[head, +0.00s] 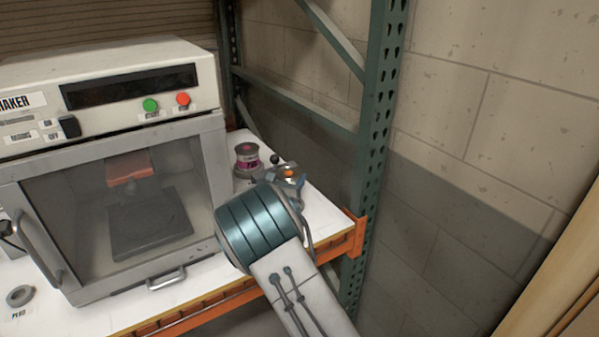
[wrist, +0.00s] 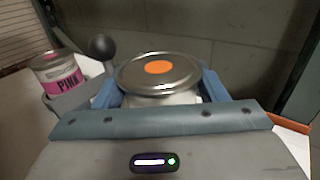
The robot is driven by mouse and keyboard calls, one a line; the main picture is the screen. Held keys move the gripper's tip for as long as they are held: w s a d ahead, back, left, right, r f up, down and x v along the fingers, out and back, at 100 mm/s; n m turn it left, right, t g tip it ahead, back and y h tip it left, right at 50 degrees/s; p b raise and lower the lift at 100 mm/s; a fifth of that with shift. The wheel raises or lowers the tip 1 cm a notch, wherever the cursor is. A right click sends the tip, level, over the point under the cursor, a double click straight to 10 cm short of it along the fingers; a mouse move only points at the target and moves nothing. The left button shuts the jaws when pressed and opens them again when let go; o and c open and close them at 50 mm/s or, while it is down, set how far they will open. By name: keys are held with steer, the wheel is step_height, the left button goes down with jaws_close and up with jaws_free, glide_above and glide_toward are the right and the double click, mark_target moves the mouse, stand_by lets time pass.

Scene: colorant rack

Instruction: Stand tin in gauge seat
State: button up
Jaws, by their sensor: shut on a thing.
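A metal tin with an orange dot on its lid (wrist: 158,68) is between the blue fingers of my gripper (wrist: 160,88) in the wrist view. The fingers are shut on its sides and the lid faces up. No gauge seat can be made out for certain; a black ball knob (wrist: 102,47) stands just left of the tin.
A tin labelled PINK (wrist: 58,72) stands in a grey holder to the left; it also shows in the head view (head: 247,156). A large shaker machine (head: 110,150) with its door shut fills the left. A green rack upright (head: 378,130) and wall are close on the right.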

steer(key=shift+a+f, duration=0.15)
steer(key=shift+f, duration=0.05)
steer(key=shift+f+p, duration=0.5)
steer(key=shift+f, duration=1.4)
steer(key=shift+f, duration=0.2)
steer(key=o, duration=1.2)
steer(key=shift+o, duration=0.2)
steer(key=shift+r, duration=0.1)
steer(key=shift+r, duration=0.2)
steer(key=b+v, duration=0.2)
steer(key=v, duration=0.5)
steer(key=shift+s+a+f, duration=0.1)
steer(key=shift+s, duration=0.1)
